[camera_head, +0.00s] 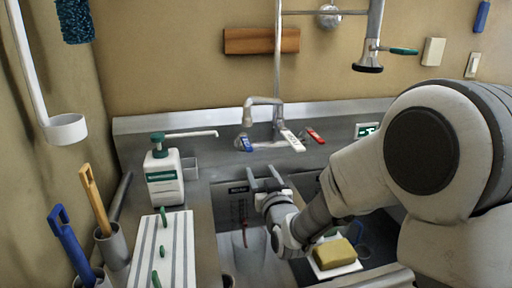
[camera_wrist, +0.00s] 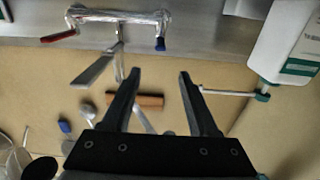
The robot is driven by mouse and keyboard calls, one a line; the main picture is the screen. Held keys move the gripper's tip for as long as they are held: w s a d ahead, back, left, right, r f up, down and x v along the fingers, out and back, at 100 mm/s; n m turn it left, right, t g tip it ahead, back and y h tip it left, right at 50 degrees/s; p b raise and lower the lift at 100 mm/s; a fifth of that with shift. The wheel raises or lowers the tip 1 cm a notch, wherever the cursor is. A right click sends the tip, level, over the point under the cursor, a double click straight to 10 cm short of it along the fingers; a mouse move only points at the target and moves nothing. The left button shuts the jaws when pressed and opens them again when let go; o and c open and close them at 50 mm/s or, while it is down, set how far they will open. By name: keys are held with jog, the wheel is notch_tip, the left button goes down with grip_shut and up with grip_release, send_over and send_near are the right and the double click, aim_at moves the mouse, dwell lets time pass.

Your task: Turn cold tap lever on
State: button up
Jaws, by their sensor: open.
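The cold tap lever is blue and sits at the left end of the wall-mounted tap (camera_head: 264,106), where the head view shows the lever (camera_head: 245,143). In the wrist view, which is upside down, the blue lever (camera_wrist: 160,44) appears beyond the gap between my fingertips. My gripper (camera_head: 264,175) is open and empty, below the tap and over the sink. In the wrist view, both dark fingers (camera_wrist: 158,75) are spread apart, clear of the blue lever.
A white soap pump bottle (camera_head: 164,176) with a long spout stands left of the sink. A striped board (camera_head: 160,250) lies at front left, near blue and wooden handles in holders. A yellow sponge (camera_head: 334,253) lies on a white tray below my arm. A sprayer (camera_head: 369,58) hangs at upper right.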

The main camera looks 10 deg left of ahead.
aim_at(248, 145)
jog(key=x, duration=1.6)
jog(key=shift+w+a, duration=0.2)
jog(key=shift+w, duration=0.1)
grip_shut()
dwell(0.9)
